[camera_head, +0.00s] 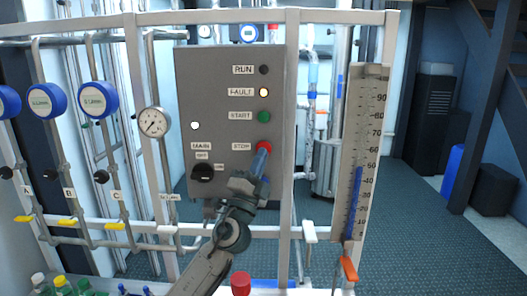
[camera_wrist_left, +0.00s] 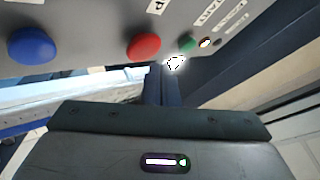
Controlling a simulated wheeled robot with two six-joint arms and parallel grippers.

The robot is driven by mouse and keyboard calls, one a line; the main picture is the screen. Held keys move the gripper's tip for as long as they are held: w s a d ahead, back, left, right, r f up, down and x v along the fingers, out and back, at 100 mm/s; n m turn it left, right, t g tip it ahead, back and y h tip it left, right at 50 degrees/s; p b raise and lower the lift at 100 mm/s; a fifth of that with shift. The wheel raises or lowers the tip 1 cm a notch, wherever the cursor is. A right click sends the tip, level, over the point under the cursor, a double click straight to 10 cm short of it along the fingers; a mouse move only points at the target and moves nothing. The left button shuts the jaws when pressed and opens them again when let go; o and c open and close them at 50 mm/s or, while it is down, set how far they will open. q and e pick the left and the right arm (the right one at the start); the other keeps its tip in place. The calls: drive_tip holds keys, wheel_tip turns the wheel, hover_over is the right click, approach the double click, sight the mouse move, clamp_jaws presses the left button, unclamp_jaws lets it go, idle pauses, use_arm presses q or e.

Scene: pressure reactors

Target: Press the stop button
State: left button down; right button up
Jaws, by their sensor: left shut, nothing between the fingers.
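The grey control panel (camera_head: 225,70) stands upright in the head view. Its red stop button (camera_head: 264,146) sits low on the right, beside the STOP label. My left gripper (camera_head: 261,156) reaches up from below, shut and empty, with its fingertips just under the red button and overlapping its lower edge. In the left wrist view the red button (camera_wrist_left: 144,47) is just up and left of the shut fingertips (camera_wrist_left: 162,70). I cannot tell whether they touch it. My right gripper is not in view.
The green start button (camera_head: 264,117) and lit fault lamp (camera_head: 264,93) are above the stop button. A black main knob (camera_head: 202,172) is at lower left. A blue button (camera_wrist_left: 32,45) shows in the wrist view. A level gauge (camera_head: 360,150) stands right of the panel.

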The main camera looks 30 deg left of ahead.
use_arm(q)
drive_tip(key=shift+w+a, duration=0.1)
drive_tip(key=shift+w, duration=0.05)
idle(1.7)
drive_tip(key=shift+w+a+b, duration=0.15)
drive_tip(key=shift+w+b, duration=0.1)
drive_tip(key=shift+b, duration=0.05)
drive_tip(key=shift+w+a+b, duration=0.25)
drive_tip(key=shift+w+b, duration=0.1)
drive_tip(key=shift+w, duration=0.05)
idle(0.8)
idle(0.3)
drive_tip(key=shift+s+d, duration=0.45)
drive_tip(key=shift+s, duration=0.3)
drive_tip(key=s+d, duration=0.1)
drive_tip(key=s+p, duration=0.1)
drive_tip(key=s, duration=0.1)
drive_tip(key=s+d, duration=0.1)
drive_tip(key=shift+s+d, duration=0.15)
drive_tip(key=shift+d, duration=0.15)
idle(0.7)
